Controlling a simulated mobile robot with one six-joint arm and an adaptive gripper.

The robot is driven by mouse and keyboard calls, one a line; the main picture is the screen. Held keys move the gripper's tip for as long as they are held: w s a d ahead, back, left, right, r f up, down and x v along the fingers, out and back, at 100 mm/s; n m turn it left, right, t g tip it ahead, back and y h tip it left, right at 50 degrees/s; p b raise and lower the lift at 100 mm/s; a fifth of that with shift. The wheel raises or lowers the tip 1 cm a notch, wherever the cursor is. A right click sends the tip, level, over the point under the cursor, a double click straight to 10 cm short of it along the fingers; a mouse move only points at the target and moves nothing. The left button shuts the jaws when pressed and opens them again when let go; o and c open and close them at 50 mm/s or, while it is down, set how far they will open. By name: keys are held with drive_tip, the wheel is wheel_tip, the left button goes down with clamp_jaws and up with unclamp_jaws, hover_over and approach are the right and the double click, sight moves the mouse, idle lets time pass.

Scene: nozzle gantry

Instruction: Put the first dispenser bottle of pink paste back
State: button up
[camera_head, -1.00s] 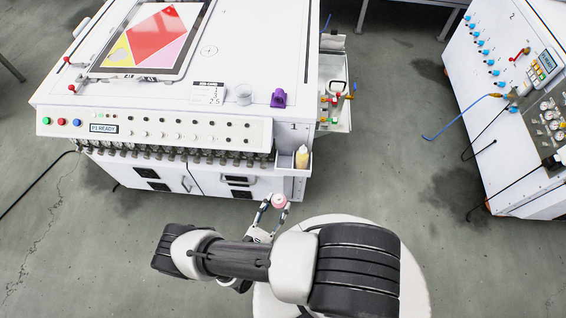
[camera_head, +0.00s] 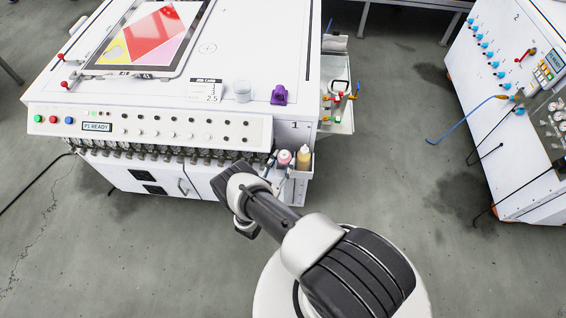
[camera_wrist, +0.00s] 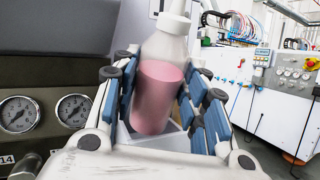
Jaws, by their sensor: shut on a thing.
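The dispenser bottle of pink paste (camera_wrist: 158,95) is clear with a white nozzle top and pink filling in its lower part. My gripper (camera_wrist: 165,105) is shut on it, with blue finger pads on both sides. In the head view the pink bottle (camera_head: 284,158) is at the left part of the small white holder (camera_head: 300,174) on the machine's front right corner. In the wrist view a holder rim shows around the bottle's base; whether it rests on the bottom is hidden. A second bottle with yellowish paste (camera_head: 303,155) stands in the holder's right part.
The white machine (camera_head: 240,180) has a control panel and a row of nozzles (camera_head: 170,150) left of the holder. A purple object (camera_head: 279,95) and a clear cup (camera_head: 243,91) sit on its top. Pressure gauges (camera_wrist: 18,114) are close at left in the wrist view.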

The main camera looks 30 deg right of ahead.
sight(283, 161)
drive_tip(key=shift+w+d+f+b, duration=0.2)
drive_tip(key=shift+f+b, duration=0.1)
drive_tip(key=shift+f, duration=0.25)
drive_tip(key=shift+w+d+f+b, duration=0.15)
drive_tip(key=shift+f+b, duration=0.15)
drive_tip(key=shift+f, duration=0.25)
drive_tip(key=shift+w+r+y+p, duration=0.2)
drive_tip(key=shift+r+y+p, duration=0.1)
drive_tip(key=shift+r+p, duration=0.1)
drive_tip(key=n+y, duration=0.1)
drive_tip(key=w+d+g+y+p, duration=0.1)
drive_tip(key=shift+w+r+n+y, duration=0.2)
drive_tip(key=shift+n+y, duration=0.1)
drive_tip(key=shift+n, duration=0.1)
drive_tip(key=shift+s+f+g, duration=0.1)
drive_tip(key=shift+f+g, duration=0.2)
drive_tip(key=shift+f, duration=0.3)
drive_tip(key=shift+f+b, duration=0.4)
drive_tip(key=shift+f, duration=0.15)
drive_tip(key=o, duration=0.4)
drive_tip(key=shift+o, duration=0.2)
